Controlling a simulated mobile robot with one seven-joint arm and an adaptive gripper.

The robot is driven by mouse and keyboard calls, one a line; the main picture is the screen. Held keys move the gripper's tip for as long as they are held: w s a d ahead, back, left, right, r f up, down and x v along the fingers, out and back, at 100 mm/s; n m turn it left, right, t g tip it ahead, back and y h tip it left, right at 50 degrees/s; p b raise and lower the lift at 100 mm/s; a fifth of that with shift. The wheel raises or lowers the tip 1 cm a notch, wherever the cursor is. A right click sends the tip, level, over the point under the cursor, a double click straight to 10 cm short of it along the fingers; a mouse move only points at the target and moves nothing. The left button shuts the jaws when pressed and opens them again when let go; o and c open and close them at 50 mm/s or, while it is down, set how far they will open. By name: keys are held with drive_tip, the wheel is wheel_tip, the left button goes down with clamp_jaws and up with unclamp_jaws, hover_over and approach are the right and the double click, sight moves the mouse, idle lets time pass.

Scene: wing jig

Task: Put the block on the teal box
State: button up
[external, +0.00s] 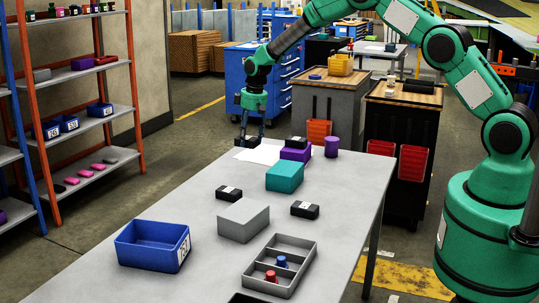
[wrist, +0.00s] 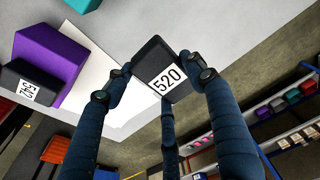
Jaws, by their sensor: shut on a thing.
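My gripper (external: 250,136) is at the far end of the grey table and is shut on a small black block (external: 246,142). A corner of the teal box (wrist: 82,4) shows at the top left of the wrist view.
White paper (external: 262,153) lies near my gripper. A grey box (external: 243,220), blue bin (external: 153,246) and divided tray (external: 280,266) stand nearer.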

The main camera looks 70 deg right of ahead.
drive_tip(key=s+a, duration=0.4)
drive_tip(key=s, duration=1.2)
drive_tip(key=s+a, duration=0.3)
drive_tip(key=s, duration=1.3)
drive_tip(key=shift+s+a+r+p, duration=0.25)
drive_tip(key=shift+a+r+p, duration=0.1)
drive_tip(key=shift+p, duration=0.05)
drive_tip(key=shift+w, duration=0.1)
drive_tip(key=b, duration=0.2)
hover_over(286, 166)
drive_tip(key=shift+s+a+f, duration=0.1)
drive_tip(key=shift+s+f, duration=0.15)
drive_tip(key=shift+f, duration=0.5)
drive_tip(key=shift+f, duration=1.75)
drive_tip(key=shift+f, duration=0.15)
